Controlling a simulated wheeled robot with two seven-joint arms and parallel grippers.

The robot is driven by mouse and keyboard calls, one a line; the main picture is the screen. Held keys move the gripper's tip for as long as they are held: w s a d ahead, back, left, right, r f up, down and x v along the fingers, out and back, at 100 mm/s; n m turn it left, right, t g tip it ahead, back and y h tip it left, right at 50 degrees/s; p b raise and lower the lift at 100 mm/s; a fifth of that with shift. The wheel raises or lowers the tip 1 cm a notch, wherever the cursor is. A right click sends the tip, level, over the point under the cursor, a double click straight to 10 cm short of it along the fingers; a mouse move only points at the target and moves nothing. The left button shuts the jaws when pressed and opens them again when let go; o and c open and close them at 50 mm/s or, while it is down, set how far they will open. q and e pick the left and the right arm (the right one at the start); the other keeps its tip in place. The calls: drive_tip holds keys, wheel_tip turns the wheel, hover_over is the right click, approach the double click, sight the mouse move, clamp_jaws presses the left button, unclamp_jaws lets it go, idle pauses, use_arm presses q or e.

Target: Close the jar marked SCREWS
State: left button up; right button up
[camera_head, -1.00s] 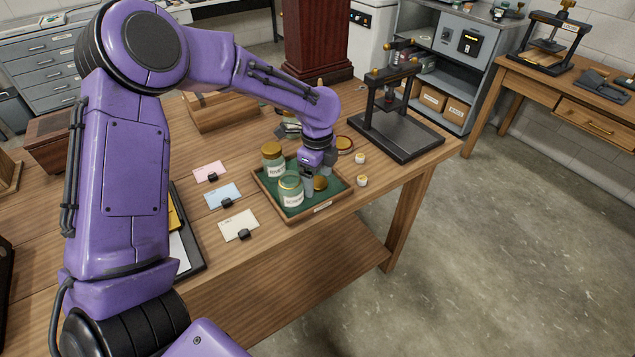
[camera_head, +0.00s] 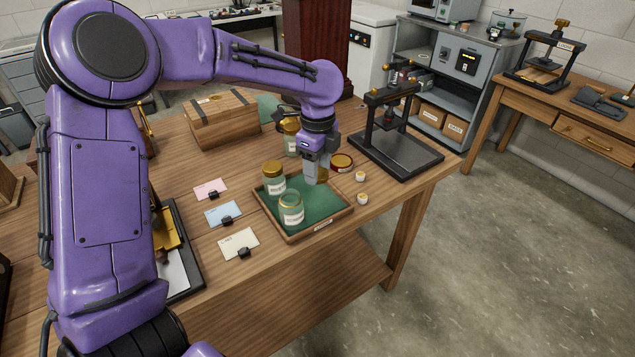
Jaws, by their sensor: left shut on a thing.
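An open glass jar (camera_head: 291,210) with a greenish tint and a white label stands upright in the front part of the green-lined tray (camera_head: 319,231). Its label is too small to read surely. A second jar (camera_head: 273,181) with a gold lid on it stands behind it in the same tray. My left gripper (camera_head: 316,178) points down over the tray's back right part, to the right of both jars. It is shut on a gold lid (camera_head: 323,175), partly hidden by the fingers. My right gripper is out of view.
Another gold-lidded jar (camera_head: 290,140) stands behind the tray, partly hidden by my wrist. A black press (camera_head: 396,145) stands beyond. Cards (camera_head: 223,213) lie to the left.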

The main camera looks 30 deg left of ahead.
use_arm(q)
drive_tip(key=shift+r, duration=0.55)
drive_tip(key=n, duration=0.2)
drive_tip(key=shift+w+d+f+n, duration=0.15)
drive_tip(key=shift+d+n, duration=0.1)
drive_tip(key=shift+n, duration=0.15)
drive_tip(key=s+d+f+n, duration=0.1)
drive_tip(key=d+f+n, duration=0.2)
drive_tip(key=d+n, duration=0.1)
drive_tip(key=s+d+f+n, duration=0.1)
drive_tip(key=d+f+n, duration=0.2)
drive_tip(key=d+n, duration=0.1)
drive_tip(key=s+d+f+n, duration=0.2)
drive_tip(key=d+f+n, duration=0.1)
drive_tip(key=n, duration=0.3)
drive_tip(key=shift+s+d+n, duration=0.1)
drive_tip(key=shift+d+n, duration=0.2)
drive_tip(key=shift+d, duration=0.1)
